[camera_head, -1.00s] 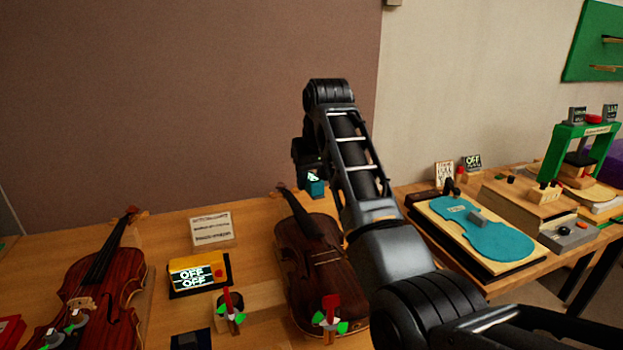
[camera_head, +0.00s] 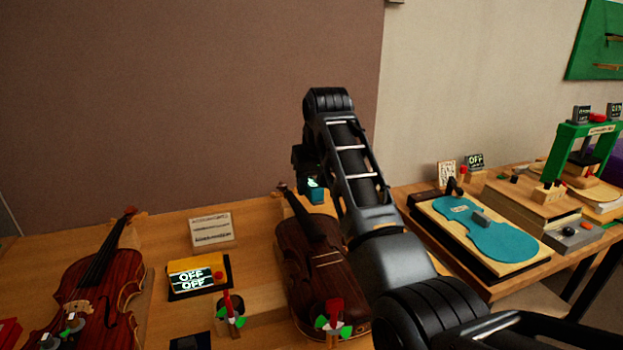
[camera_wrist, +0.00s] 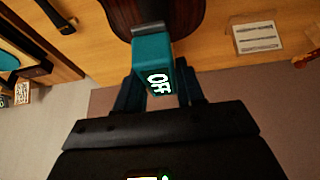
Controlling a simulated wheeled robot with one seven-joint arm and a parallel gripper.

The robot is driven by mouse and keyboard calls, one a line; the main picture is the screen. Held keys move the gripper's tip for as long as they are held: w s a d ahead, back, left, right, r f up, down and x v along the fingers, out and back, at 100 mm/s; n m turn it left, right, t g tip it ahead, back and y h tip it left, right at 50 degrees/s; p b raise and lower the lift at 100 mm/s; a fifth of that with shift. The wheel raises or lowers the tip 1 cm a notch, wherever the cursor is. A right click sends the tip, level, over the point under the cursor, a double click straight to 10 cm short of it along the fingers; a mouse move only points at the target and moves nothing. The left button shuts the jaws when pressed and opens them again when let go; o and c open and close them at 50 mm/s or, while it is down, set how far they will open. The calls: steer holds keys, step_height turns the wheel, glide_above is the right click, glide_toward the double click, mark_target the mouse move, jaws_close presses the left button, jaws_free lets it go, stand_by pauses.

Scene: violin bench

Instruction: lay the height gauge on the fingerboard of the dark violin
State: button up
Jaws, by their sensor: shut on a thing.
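The height gauge is a teal block (camera_head: 315,190) with a lit display. The wrist view shows the gauge (camera_wrist: 150,50) reading OFF, with a grey edge at its far end. My gripper (camera_wrist: 158,92) is shut on the gauge, one finger on each side. The dark violin (camera_head: 307,279) lies on the bench, its neck toward the wall. The gauge is near the neck end of the dark violin's fingerboard (camera_head: 312,222). In the wrist view the violin's body (camera_wrist: 152,14) shows beyond the gauge, which hides the neck. I cannot tell whether gauge and fingerboard touch.
A redder violin (camera_head: 94,290) lies at the left. A yellow box (camera_head: 203,273) reading OFF and a card (camera_head: 211,231) stand between the violins. Red-and-green clamps (camera_head: 334,322) stand in front. A teal violin-shaped plate (camera_head: 484,234) lies on the right bench.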

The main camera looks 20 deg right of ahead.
mark_target(318, 190)
steer(key=shift+f+b, duration=0.4)
steer(key=shift+f, duration=1.4)
steer(key=shift+p, duration=0.8)
steer(key=shift+f+b, duration=0.8)
steer(key=shift+f, duration=1.5)
steer(key=o, duration=1.2)
steer(key=shift+c, duration=0.2)
steer(key=shift+b+v, duration=0.5)
steer(key=shift+v, duration=3.35)
